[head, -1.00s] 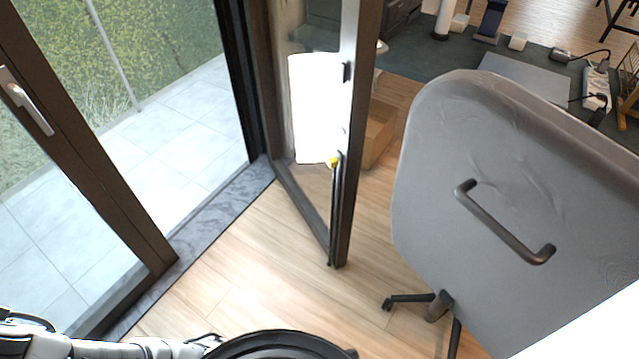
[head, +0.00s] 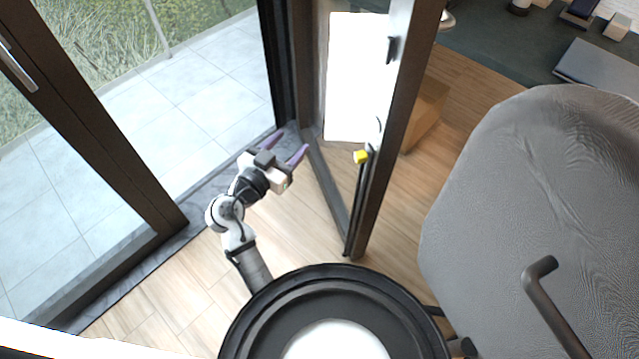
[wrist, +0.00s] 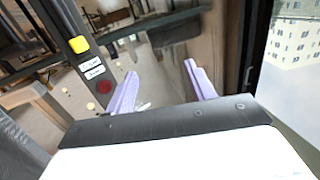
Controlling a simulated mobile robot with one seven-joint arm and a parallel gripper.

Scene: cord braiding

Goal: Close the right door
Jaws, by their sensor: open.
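The right door (head: 385,135) is a dark-framed glass door that stands swung inward, at an angle to the doorway. A yellow piece (head: 361,157) sits on its free edge, and it also shows in the wrist view (wrist: 78,45). My gripper (head: 292,143) is open and empty, with purple fingers. It is left of the door, on the doorway side, near the hinge-side part of the glass, and I cannot tell if it touches. In the wrist view my fingers (wrist: 163,88) point toward the door's glass.
The left door (head: 90,130) has a light handle and stands at the left. A cardboard box (head: 428,108) lies behind the door. Wooden floor (head: 190,285) is clear in front of the threshold.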

